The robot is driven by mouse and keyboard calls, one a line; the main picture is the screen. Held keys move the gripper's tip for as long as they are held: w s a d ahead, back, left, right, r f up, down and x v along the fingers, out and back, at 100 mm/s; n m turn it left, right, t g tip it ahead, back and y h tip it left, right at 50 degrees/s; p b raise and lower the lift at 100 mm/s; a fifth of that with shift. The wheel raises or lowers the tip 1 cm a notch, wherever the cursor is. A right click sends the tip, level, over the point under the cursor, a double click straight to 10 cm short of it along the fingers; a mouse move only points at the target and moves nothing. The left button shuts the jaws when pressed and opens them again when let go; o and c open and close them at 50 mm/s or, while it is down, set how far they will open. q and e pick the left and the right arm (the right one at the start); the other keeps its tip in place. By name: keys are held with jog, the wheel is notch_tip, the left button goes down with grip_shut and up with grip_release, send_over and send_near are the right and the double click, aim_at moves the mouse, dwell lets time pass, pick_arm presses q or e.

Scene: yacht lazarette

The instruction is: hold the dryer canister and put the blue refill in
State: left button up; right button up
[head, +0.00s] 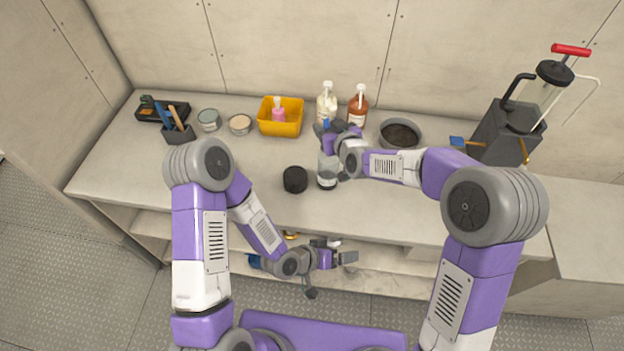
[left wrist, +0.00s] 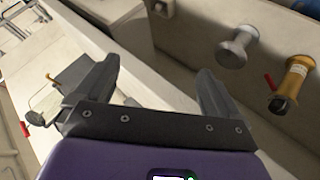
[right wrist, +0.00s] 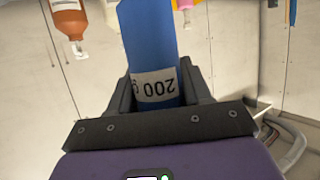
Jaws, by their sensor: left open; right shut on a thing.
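The dryer canister (head: 328,172), a pale grey, clear-looking cylinder, stands upright on the bench. My right gripper (head: 330,134) is shut on the blue refill (head: 326,123), above or right at the canister's top. The refill also shows between the fingers in the right wrist view (right wrist: 150,45), with a white "200 g" label that appears upside down. The gripper hides the refill's lower end, so I cannot tell whether it enters the canister. A black round cap (head: 295,180) lies left of the canister. My left gripper (head: 335,262) is open and empty, low before the bench's front edge.
Behind stand a yellow bin (head: 280,128) with a pink bottle, a cream pump bottle (head: 326,102), a brown pump bottle (head: 358,104) and a dark bowl (head: 400,134). A grey pump tank (head: 500,133) stands right. Silver (left wrist: 238,47) and gold fittings (left wrist: 292,84) show near my left gripper.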

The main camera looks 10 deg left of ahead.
aim_at(328, 169)
pick_arm(q)
jog(key=w+d+r+m+t+h, duration=0.15)
jog(key=d+r+h, duration=0.25)
jog(key=d+r, duration=0.4)
jog(key=w+a+t, duration=0.1)
jog(key=w+a, duration=0.1)
jog(key=w+a+r+t+y, duration=0.1)
jog(key=w+a+t, duration=0.1)
jog(key=a, duration=0.1)
jog(key=w+a+t, duration=0.1)
jog(key=w+a, duration=0.1)
jog(key=shift+w+a+r+m+t, duration=0.15)
jog(key=shift+w+a+m+t, duration=0.05)
jog(key=shift+w+m+t, duration=0.15)
jog(key=w+a+r+m+t+y, duration=0.15)
jog(key=w+a+t+y, duration=0.35)
jog(key=a, duration=0.5)
jog(key=x, duration=1.3)
jog(key=shift+r+h, duration=0.2)
jog(key=shift+h, duration=0.2)
jog(key=c, duration=1.2)
